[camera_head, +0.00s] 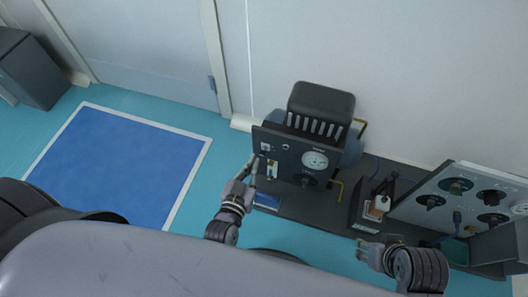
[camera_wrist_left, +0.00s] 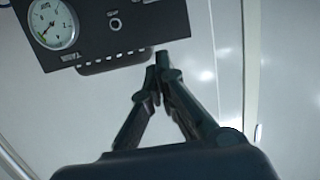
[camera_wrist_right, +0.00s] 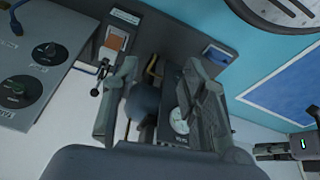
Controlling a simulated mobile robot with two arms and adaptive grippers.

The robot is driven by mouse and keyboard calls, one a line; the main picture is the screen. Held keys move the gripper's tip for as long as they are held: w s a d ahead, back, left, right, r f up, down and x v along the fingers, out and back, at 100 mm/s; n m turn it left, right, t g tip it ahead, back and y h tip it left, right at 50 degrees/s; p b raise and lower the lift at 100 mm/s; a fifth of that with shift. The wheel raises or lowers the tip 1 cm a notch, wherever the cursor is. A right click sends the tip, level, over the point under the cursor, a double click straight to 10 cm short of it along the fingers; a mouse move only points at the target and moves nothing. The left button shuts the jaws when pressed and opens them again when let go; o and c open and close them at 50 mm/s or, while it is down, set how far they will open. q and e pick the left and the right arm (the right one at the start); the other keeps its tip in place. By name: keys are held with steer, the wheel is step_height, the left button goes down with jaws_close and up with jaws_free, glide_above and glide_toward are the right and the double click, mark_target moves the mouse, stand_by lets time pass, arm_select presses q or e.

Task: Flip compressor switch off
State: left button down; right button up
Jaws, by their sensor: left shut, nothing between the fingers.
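The compressor (camera_head: 320,105) stands against the wall, with a dark front panel (camera_head: 296,163) carrying a round gauge (camera_head: 315,160). A small pale fitting (camera_head: 272,168) and a small white-marked part (camera_head: 265,147) sit on the panel's left side; I cannot tell which is the switch or its position. My left gripper (camera_head: 253,166) is shut and empty beside the panel's left edge. In the left wrist view its fingertips (camera_wrist_left: 160,62) are near the panel's edge; contact cannot be told. My right gripper (camera_head: 362,249) is open and empty; its spread fingers also show in the right wrist view (camera_wrist_right: 160,75).
A dark bench (camera_head: 325,205) holds the compressor. At right stands a grey panel with several knobs (camera_head: 456,190), near a small stand with an orange-and-white card (camera_head: 378,206). A blue mat (camera_head: 115,165) lies on open floor at left.

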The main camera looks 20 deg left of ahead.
mark_target(267, 134)
arm_select(q)
steer(key=w+b, duration=0.1)
steer(key=w, duration=0.2)
steer(key=w+f+b, duration=0.1)
steer(key=w, duration=0.2)
steer(key=w+f+b, duration=0.1)
steer(key=w, duration=0.2)
steer(key=shift+w+d, duration=0.2)
steer(key=shift+w, duration=0.2)
steer(key=s+f, duration=0.1)
steer(key=s+f+b, duration=0.1)
steer(key=f, duration=0.1)
steer(key=shift+f, duration=0.15)
arm_select(e)
steer(key=w+a+r+t+y, duration=0.1)
steer(key=w+t, duration=0.3)
steer(key=w, duration=0.4)
steer(key=shift+a+r+t, duration=0.4)
steer(key=shift+a+r, duration=0.4)
steer(key=shift+r, duration=0.05)
arm_select(q)
steer(key=shift+f, duration=0.1)
arm_select(e)
steer(key=shift+w, duration=0.1)
